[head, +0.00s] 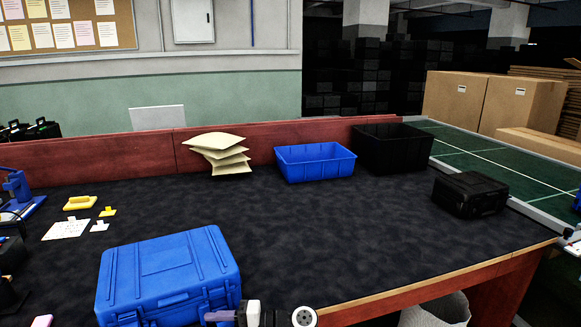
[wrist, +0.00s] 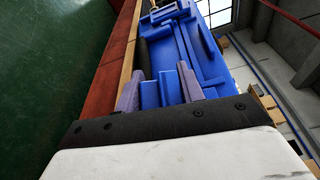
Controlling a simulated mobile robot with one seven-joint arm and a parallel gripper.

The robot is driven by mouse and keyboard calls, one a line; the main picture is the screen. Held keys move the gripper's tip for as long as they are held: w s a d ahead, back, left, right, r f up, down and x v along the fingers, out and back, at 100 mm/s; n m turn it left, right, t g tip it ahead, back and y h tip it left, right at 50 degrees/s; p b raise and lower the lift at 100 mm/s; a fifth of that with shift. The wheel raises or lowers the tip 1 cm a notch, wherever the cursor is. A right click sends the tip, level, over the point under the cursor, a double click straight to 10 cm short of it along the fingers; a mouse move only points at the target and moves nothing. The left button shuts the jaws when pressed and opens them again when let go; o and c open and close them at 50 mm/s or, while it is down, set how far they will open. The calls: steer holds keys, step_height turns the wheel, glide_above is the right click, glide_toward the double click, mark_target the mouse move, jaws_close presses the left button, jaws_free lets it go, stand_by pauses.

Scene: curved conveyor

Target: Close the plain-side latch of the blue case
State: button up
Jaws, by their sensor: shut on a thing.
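The blue case (head: 168,275) lies with its lid down at the front left of the dark table. It also shows in the wrist view (wrist: 205,55), running away from my gripper. My gripper (wrist: 160,88) is at the case's front side, its two purple fingers on either side of a blue latch (wrist: 169,88) and shut on it. In the head view my gripper (head: 222,316) shows only partly at the bottom edge, by the case's near right corner. I cannot tell how far the latch is turned; the case's front face is mostly cut off in the head view.
A blue bin (head: 315,162), a black bin (head: 392,148) and stacked padded envelopes (head: 220,155) stand at the back. A black case (head: 470,194) sits at the right by the green conveyor (head: 490,148). Cards and a yellow tool (head: 80,202) lie left. The table's middle is clear.

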steer(key=shift+o, duration=0.2)
steer(key=shift+s+a+p, duration=0.3)
steer(key=shift+s+a, duration=0.1)
steer(key=shift+a, duration=0.2)
steer(key=shift+s+a+p, duration=0.25)
steer(key=shift+s+a, duration=0.1)
steer(key=shift+a, duration=0.25)
steer(key=shift+c, duration=0.2)
steer(key=o, duration=1.7)
steer(key=shift+d+r, duration=0.1)
steer(key=shift+s+d+r+p, duration=0.15)
steer(key=shift+s+d+p, duration=0.35)
steer(key=shift+s+p, duration=0.3)
steer(key=shift+s+d+r+p, duration=0.15)
steer(key=shift+s+d+p, duration=0.4)
steer(key=shift+s, duration=0.45)
steer(key=shift+s+d+r+p, duration=0.15)
steer(key=shift+s+d+p, duration=0.25)
steer(key=shift+s+p, duration=0.45)
